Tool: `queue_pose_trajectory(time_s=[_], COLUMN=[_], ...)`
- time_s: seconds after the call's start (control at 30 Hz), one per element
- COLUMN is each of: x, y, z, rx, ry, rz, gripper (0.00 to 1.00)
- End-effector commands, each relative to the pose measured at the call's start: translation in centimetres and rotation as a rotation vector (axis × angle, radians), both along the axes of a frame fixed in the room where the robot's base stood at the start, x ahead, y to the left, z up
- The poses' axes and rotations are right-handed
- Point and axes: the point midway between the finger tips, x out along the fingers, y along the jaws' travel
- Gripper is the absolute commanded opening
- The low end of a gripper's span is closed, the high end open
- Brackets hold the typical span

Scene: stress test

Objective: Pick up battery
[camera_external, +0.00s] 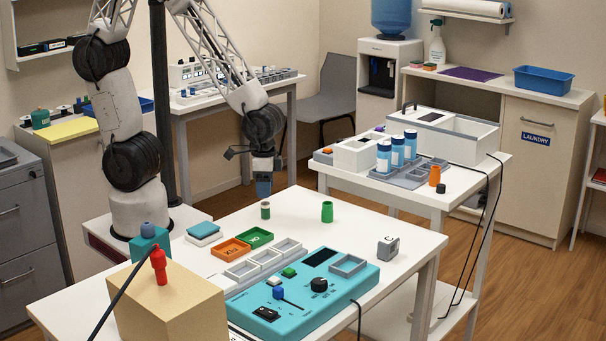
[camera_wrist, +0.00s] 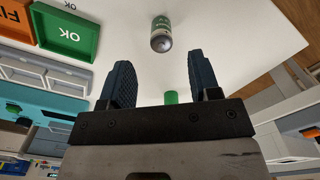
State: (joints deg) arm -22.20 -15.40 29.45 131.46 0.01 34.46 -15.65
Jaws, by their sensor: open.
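A small upright cylinder with a green band and grey ends (camera_external: 265,210) stands on the white table (camera_external: 310,195); it appears to be the battery. In the wrist view the battery (camera_wrist: 161,33) lies beyond the fingertips, roughly centred between them and apart from them. My gripper (camera_external: 263,187) hangs pointing down above the table's back edge, just above the battery in the external view.
An orange FIX tray (camera_external: 231,249) and a green OK tray (camera_external: 255,238) lie left of the battery. A turquoise tester (camera_external: 330,290) with knobs and a tan box (camera_external: 170,305) occupy the front. Table around the battery is clear.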

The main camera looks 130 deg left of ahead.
Motion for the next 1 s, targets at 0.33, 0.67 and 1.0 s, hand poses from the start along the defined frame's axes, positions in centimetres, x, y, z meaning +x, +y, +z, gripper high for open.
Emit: queue_pose_trajectory(time_s=[0.33,0.67,1.0], x=[0.0,0.0,-0.2], y=[0.0,0.0,0.0], z=[-2.2,-2.3,-5.3], rx=[0.0,-0.001,-0.001], ry=[0.0,0.001,0.003], rz=[0.0,0.0,0.0], gripper=[0.57,0.57,0.57])
